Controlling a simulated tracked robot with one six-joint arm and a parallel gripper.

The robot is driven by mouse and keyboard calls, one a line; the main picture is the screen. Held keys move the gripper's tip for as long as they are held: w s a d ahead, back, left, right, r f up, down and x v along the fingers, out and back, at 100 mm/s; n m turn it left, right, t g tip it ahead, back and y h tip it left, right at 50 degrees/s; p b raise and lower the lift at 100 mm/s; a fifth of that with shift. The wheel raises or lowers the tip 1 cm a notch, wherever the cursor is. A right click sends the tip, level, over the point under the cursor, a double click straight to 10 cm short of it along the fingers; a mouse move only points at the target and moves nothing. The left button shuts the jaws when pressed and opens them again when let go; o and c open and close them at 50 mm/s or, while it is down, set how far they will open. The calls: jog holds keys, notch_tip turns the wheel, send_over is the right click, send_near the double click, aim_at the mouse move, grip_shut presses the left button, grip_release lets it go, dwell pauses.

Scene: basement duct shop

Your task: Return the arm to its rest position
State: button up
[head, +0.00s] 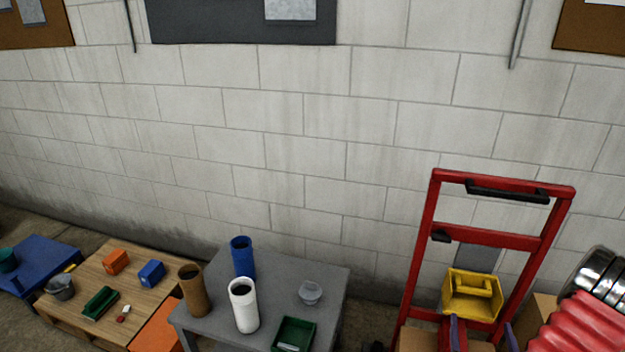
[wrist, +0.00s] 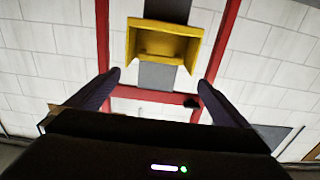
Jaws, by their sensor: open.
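My gripper (wrist: 157,82) is open, with its two dark purple fingers spread apart and nothing between them. In the head view my gripper (head: 481,320) shows at the bottom right, in front of a red hand truck (head: 427,250). A yellow bin (head: 473,293) is beyond the fingertips on the hand truck. In the wrist view the yellow bin (wrist: 160,42) lies ahead, past the fingertips and apart from them. Most of my arm is out of view.
A grey table (head: 210,268) holds blue, white and brown cylinders, a clear cup and a green bin. A wooden table (head: 90,272) and a blue table (head: 50,252) stand left. A ribbed red duct (head: 585,325) is at right. A block wall (head: 300,150) stands behind.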

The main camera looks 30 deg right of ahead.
jog(key=s+a+f+g+y, duration=0.1)
jog(key=s+f+g+y, duration=0.15)
jog(key=f, duration=0.25)
jog(key=s+a+f+m+g+y, duration=0.1)
jog(key=a+f+g+y, duration=0.1)
jog(key=f+g, duration=0.15)
jog(key=s+a+f+g+y, duration=0.1)
jog(key=s+f+g+y, duration=0.15)
jog(key=f, duration=0.35)
jog(key=w+a+r+n+g+y, duration=0.15)
jog(key=w+a+r, duration=0.35)
jog(key=a+r, duration=0.55)
jog(key=w+a+r+n+g+y, duration=0.1)
jog(key=w+a+r+g+y, duration=0.3)
jog(key=a+r, duration=0.65)
jog(key=w+a+r+n+t, duration=0.2)
jog(key=a+r+n+t, duration=0.1)
jog(key=a+r, duration=0.7)
jog(key=w+a+r+n+t, duration=0.3)
jog(key=a+r+n, duration=0.1)
jog(key=a+r, duration=0.6)
jog(key=shift+w+a+t, duration=0.2)
jog(key=shift+a+t, duration=0.1)
jog(key=shift+a, duration=1.6)
